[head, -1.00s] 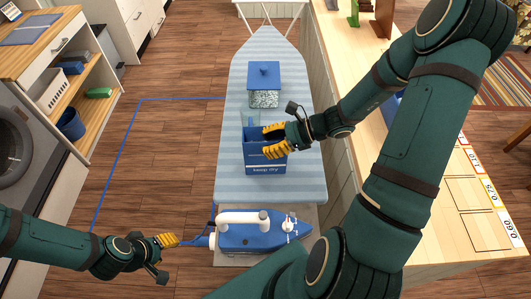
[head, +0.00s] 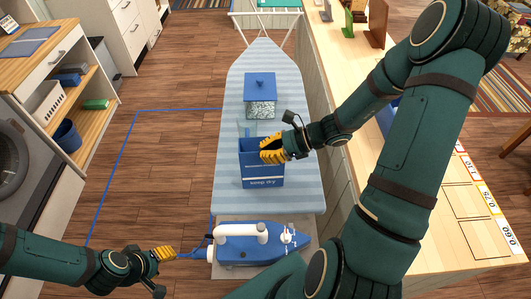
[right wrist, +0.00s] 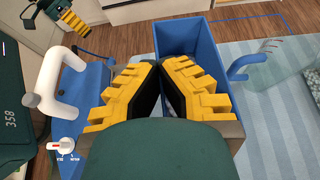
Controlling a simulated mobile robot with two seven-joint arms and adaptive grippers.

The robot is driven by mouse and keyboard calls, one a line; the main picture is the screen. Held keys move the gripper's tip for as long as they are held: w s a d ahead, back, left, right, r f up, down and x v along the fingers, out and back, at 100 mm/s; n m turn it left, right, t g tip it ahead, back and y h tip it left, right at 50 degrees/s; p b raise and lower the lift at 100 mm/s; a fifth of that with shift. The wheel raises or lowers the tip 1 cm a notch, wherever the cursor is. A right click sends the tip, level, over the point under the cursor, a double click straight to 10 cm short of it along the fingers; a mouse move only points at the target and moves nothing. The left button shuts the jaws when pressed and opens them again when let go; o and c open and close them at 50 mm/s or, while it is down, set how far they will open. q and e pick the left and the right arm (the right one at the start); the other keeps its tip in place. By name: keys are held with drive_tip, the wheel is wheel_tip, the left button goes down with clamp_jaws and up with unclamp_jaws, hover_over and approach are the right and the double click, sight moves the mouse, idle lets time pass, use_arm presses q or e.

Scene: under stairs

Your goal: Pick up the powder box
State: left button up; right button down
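The powder box (head: 262,174) is a blue, open-topped box with white lettering, standing upright on the striped ironing board (head: 310,185). My right gripper (head: 268,151) is at its rim. In the right wrist view, the gripper (right wrist: 160,66) has its yellow fingertips close together, one on either side of the box's front wall. The box (right wrist: 188,40) shows beyond them; the contact itself is hidden by the fingers. My left gripper (head: 164,254) looks shut and empty, low at the left, beside the iron.
A blue-and-white iron (head: 255,252) rests at the board's near end. A clear cup (head: 246,128) stands right behind the box. A blue-lidded container (head: 260,88) stands farther back. A wooden counter (head: 425,190) runs along the right; open floor (head: 170,150) lies left.

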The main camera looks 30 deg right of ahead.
use_arm(q)
drive_tip(key=shift+r+p, duration=0.5)
drive_tip(key=shift+r, duration=0.1)
use_arm(e)
drive_tip(key=shift+r, duration=4.6)
use_arm(q)
drive_tip(key=shift+a, duration=0.15)
use_arm(e)
drive_tip(key=shift+a, duration=0.15)
